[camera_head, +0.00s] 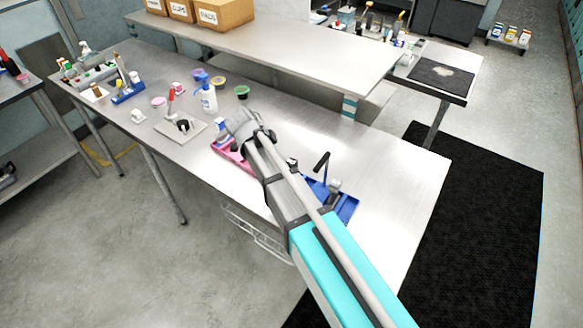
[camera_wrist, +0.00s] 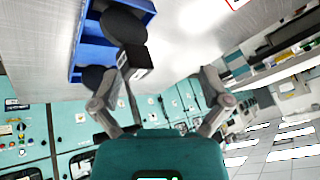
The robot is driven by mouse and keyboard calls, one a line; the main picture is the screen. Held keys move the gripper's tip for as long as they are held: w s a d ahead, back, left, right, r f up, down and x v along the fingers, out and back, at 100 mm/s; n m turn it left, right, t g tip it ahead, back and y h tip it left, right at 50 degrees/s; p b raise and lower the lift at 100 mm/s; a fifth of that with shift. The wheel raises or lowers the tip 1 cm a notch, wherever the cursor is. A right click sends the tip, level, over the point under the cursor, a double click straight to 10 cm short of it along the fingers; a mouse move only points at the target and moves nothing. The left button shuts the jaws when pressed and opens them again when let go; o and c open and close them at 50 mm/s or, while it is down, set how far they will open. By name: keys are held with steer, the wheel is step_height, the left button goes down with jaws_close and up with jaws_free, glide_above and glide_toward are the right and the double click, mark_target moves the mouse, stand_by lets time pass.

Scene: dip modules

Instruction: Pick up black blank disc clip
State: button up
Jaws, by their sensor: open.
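My gripper (camera_head: 240,123) is over the main bench, near the pink tray (camera_head: 233,158). In the wrist view, the gripper (camera_wrist: 158,88) has its fingers spread wide apart with nothing held between them. A blue tray (camera_wrist: 85,62) with round black pieces (camera_wrist: 123,24) shows at the top of that view, beside the left finger. A black block (camera_wrist: 135,64) with a small pale label stands out from it. I cannot tell which black piece is the blank disc clip. In the head view, my arm partly hides the pink tray and a blue tray (camera_head: 347,207).
A white bottle (camera_head: 208,98), a press with a red handle (camera_head: 172,105), small colored tubs (camera_head: 241,92) and a blue rack (camera_head: 128,93) stand left of my gripper. A black lever (camera_head: 321,163) rises by the blue tray. The bench's right end (camera_head: 405,190) is clear.

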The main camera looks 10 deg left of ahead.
mark_target(291, 161)
steer(key=d+r+m+g+y+p, duration=0.4)
steer(key=d+r+m+p, duration=0.1)
steer(key=r+m+p, duration=0.2)
steer(key=shift+s+r+g+p, duration=0.15)
steer(key=shift+r+g+p, duration=0.3)
steer(key=shift+p, duration=0.8)
steer(key=shift+d, duration=0.1)
step_height(291, 161, down, 8)
steer(key=b, duration=0.8)
steer(key=shift+f+b, duration=0.2)
steer(key=shift+b, duration=0.15)
steer(key=shift+f, duration=0.1)
steer(key=shift+d+f+b, duration=0.1)
steer(key=shift+f+b, duration=2.45)
steer(key=shift+b, duration=0.05)
steer(key=shift+c, duration=0.3)
jaws_close()
